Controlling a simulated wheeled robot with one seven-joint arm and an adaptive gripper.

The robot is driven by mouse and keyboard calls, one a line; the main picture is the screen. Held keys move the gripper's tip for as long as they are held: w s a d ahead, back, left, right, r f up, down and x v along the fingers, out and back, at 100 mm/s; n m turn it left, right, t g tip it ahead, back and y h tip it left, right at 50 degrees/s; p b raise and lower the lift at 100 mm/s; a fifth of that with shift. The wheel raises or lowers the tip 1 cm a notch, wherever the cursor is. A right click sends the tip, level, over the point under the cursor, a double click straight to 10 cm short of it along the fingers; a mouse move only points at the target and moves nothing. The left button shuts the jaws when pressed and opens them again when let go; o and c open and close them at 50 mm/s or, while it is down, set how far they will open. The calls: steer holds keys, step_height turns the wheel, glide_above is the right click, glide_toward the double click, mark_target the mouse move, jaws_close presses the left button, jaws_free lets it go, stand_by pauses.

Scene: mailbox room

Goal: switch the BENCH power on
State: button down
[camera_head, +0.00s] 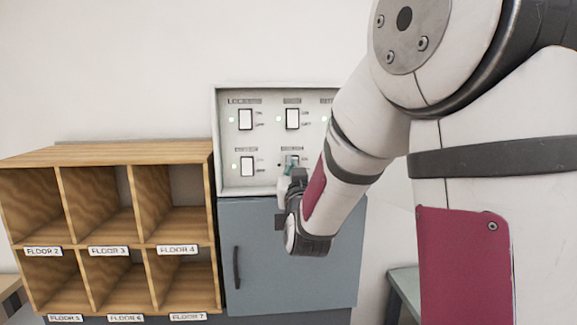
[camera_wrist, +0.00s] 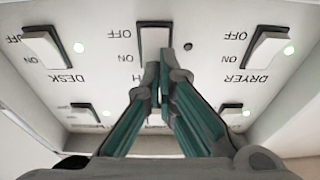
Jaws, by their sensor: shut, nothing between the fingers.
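The BENCH switch (camera_wrist: 153,40) is a white rocker, lower middle on the panel in the head view and top middle in the upside-down wrist view. The lamp (camera_wrist: 188,47) beside it is dark. Its label is mostly hidden behind my fingers; only an H shows. My gripper (camera_wrist: 160,66) is shut and empty, its green fingertips overlapping the ON end of this rocker. I cannot tell whether they touch it. In the head view my gripper (camera_head: 291,164) is at the panel and covers much of the switch.
The DRYER (camera_wrist: 265,48) and DESK (camera_wrist: 43,47) rockers flank it, with green lamps lit. More rockers sit in the other row, including one at upper left (camera_head: 246,119) in the head view. A blue-grey cabinet (camera_head: 262,255) is below; wooden pigeonholes (camera_head: 140,150) stand left. My arm hides the panel's right side.

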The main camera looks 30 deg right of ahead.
steer(key=shift+w, duration=0.15)
steer(key=shift+d+r, duration=0.1)
steer(key=shift+r, duration=0.05)
steer(key=shift+w+d+r+g+y+p, duration=0.1)
steer(key=shift+w+r+g+y+p, duration=0.15)
steer(key=shift+r+g+p, duration=0.4)
steer(key=g+p, duration=0.1)
steer(key=g+y+p, duration=0.1)
steer(key=shift+w+d+r+p, duration=0.1)
steer(key=shift+w+d+p, duration=0.1)
steer(key=shift+p, duration=0.2)
